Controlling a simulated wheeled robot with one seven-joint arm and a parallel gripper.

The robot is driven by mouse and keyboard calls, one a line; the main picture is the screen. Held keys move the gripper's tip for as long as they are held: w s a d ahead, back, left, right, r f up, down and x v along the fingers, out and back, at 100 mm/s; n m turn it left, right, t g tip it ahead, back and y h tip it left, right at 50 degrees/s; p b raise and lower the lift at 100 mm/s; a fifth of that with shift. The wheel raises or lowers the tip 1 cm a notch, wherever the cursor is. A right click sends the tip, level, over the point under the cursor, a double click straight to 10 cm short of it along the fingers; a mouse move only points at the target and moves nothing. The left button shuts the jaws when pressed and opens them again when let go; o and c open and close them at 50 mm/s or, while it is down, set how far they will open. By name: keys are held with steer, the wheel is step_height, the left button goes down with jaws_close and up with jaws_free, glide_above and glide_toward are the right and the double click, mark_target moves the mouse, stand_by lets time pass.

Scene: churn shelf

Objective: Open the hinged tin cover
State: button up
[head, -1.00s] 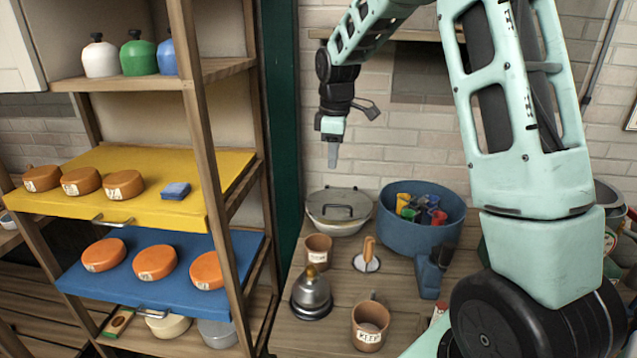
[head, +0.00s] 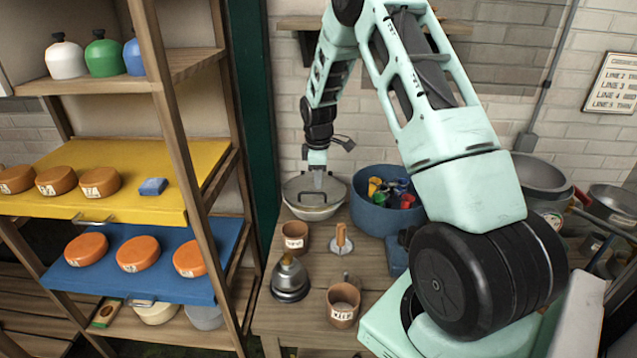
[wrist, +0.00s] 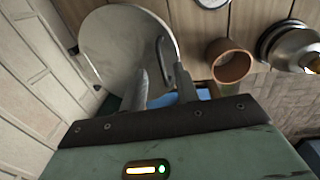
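The round grey tin (head: 318,213) stands at the back of the wooden bench, against the brick wall. Its cover (head: 296,186) lies over the top and looks shut. In the wrist view the cover (wrist: 112,45) is a large grey disc with a dark bar handle (wrist: 163,58) near its right side. My gripper (head: 318,181) points down over the cover, close to the handle. In the wrist view the two fingers of my gripper (wrist: 164,88) are apart, and the handle's lower end is near the right finger. I cannot tell whether they touch.
A blue tub (head: 374,218) with coloured items stands close right of the tin. A brown cup (head: 294,238), a wooden-handled tool (head: 341,236), a metal bell-shaped pot (head: 290,282) and a labelled mug (head: 343,305) stand in front. A shelf rack (head: 167,110) is to the left.

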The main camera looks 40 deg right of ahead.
steer(key=shift+w+d+f+p, duration=0.15)
steer(key=shift+f+p, duration=0.2)
steer(key=shift+f, duration=1.7)
steer(key=shift+c, duration=0.3)
jaws_close()
steer(key=shift+w+d+r, duration=0.1)
steer(key=shift+d+r, duration=0.05)
steer(key=shift+r, duration=0.15)
